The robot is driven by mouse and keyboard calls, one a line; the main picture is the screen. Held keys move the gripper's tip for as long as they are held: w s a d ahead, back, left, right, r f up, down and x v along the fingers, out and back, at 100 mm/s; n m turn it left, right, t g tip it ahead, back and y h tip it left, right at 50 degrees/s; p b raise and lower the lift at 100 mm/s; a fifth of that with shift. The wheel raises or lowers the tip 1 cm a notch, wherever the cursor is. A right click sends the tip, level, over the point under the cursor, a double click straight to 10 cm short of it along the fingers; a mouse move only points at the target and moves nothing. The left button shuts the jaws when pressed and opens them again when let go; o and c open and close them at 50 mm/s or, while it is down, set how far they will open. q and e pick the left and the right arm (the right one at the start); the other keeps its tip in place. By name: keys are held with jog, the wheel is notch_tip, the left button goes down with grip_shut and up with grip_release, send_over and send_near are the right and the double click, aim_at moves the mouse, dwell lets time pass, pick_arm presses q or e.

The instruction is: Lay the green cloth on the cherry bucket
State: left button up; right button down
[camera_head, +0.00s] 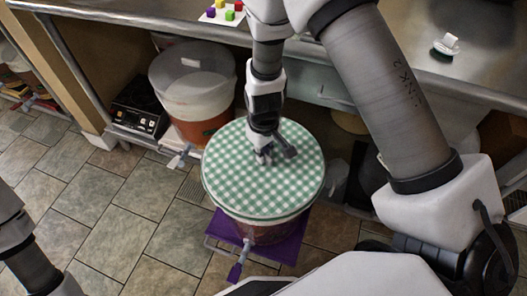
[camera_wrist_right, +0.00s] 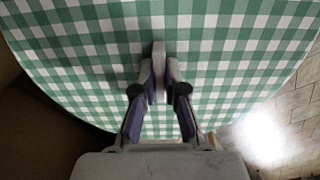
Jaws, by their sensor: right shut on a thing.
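The green cloth (camera_head: 233,182), a round green-and-white check, lies flat over the top of a dark red bucket (camera_head: 262,232) with a tap at its front. Its edge overhangs the rim, and the bucket's mouth is hidden. I cannot read a label saying this is the cherry bucket. My right gripper (camera_head: 264,155) points down at the middle of the cloth. In the right wrist view its fingers (camera_wrist_right: 158,88) are closed around a small pale grey upright piece (camera_wrist_right: 158,50) at the cloth's middle. The cloth fills most of that view. My left gripper is out of view.
The bucket stands on a purple stand (camera_head: 222,228). Behind left is another bucket (camera_head: 192,80) with a whitish top and orange-red lower part, beside a black box (camera_head: 140,108). A metal counter (camera_head: 470,72) overhangs behind. Tiled floor (camera_head: 110,215) is clear at left.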

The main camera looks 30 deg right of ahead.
dwell(0.3)
jog(key=c, duration=0.6)
grip_release()
notch_tip(320, 180, up, 7)
jog(key=p, duration=0.6)
jog(key=shift+p, duration=0.35)
